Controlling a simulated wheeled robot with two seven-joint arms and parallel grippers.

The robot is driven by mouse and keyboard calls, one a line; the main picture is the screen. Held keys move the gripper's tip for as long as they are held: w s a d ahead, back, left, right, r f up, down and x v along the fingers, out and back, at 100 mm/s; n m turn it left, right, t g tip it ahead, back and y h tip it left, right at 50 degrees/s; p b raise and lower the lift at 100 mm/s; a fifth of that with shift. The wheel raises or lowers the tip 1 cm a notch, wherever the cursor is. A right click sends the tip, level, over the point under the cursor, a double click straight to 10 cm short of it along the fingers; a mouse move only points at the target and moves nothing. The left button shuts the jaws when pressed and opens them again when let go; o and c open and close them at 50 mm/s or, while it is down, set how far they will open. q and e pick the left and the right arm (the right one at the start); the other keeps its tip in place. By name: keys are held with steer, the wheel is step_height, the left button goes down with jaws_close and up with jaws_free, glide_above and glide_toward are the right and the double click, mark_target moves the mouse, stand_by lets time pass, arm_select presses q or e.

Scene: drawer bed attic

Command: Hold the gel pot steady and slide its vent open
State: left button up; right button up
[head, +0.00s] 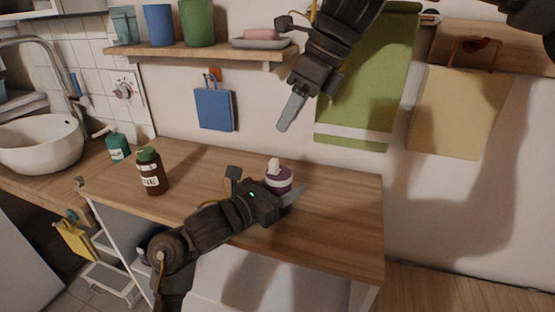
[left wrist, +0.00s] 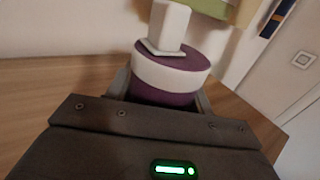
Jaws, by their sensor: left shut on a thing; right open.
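The gel pot (head: 279,178) is purple with a white band and a white piece on its lid. It stands upright on the wooden counter. My left gripper (head: 287,200) is shut around its lower body, which the gripper partly hides. In the left wrist view the pot (left wrist: 170,75) sits between the fingers, with the white block-shaped piece (left wrist: 168,25), which may be the vent, upright on its purple top. I cannot tell whether the vent is open. My right gripper (head: 290,113) is open and empty, above the pot and apart from it, in front of the wall.
A brown bottle with a green cap (head: 151,172) and a teal pump bottle (head: 117,146) stand left on the counter (head: 335,215). A shelf (head: 190,51) with cups hangs above. Towels (head: 370,90) hang behind. The counter right of the pot is clear.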

mark_target(276, 161)
steer(key=shift+t+h, duration=0.4)
steer(key=x, duration=0.3)
steer(key=d+x, duration=0.1)
steer(key=x, duration=0.7)
steer(key=shift+w+f, duration=0.35)
steer(key=shift+f, duration=0.05)
jaws_close()
steer(key=shift+d, duration=0.1)
